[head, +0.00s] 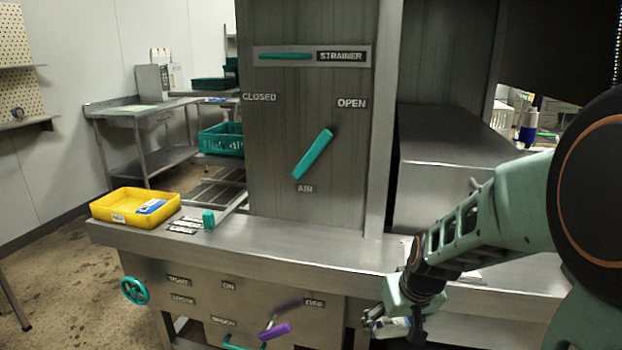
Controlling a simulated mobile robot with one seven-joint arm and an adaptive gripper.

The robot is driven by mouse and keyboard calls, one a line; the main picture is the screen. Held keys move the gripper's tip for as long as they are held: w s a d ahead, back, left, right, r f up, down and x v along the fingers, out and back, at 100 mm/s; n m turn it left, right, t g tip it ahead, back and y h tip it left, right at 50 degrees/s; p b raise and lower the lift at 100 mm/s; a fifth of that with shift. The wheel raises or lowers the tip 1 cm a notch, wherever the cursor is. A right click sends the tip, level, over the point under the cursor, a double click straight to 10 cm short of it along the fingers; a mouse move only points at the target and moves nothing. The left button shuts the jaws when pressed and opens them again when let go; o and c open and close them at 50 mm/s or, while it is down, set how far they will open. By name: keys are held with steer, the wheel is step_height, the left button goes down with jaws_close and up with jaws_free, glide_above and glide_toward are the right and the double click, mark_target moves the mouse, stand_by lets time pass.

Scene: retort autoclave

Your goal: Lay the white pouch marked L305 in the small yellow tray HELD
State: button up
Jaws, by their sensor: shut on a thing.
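The small yellow tray (104,210) stands at the left end of the steel ledge. It has a white label on its front, too small to read, and a blue-and-white flat item (150,206) lies inside it. My gripper (386,324) is low at the front, right of centre, below the ledge's front edge and well to the right of the tray. It is shut on a small whitish thing (393,328), which looks like the white pouch. Its marking cannot be read, and the fingers hide part of it.
A teal block (208,219) and several small labels lie on the ledge right of the tray. A teal AIR lever (313,155) sticks out of the upright panel. A teal handwheel (134,290) and a purple lever (275,330) are on the front below. The ledge's middle is clear.

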steer(key=shift+m+h, duration=0.3)
steer(key=shift+m, duration=0.4)
steer(key=a+r, duration=0.1)
steer(key=a, duration=0.1)
steer(key=s+a+r, duration=0.1)
steer(key=a+r, duration=0.1)
steer(key=shift+r, duration=0.3)
step_height(320, 180, up, 26)
steer(key=s+p, duration=0.1)
steer(key=p, duration=3)
steer(key=shift+s+r, duration=0.2)
steer(key=shift+r, duration=0.05)
steer(key=shift+a, duration=0.1)
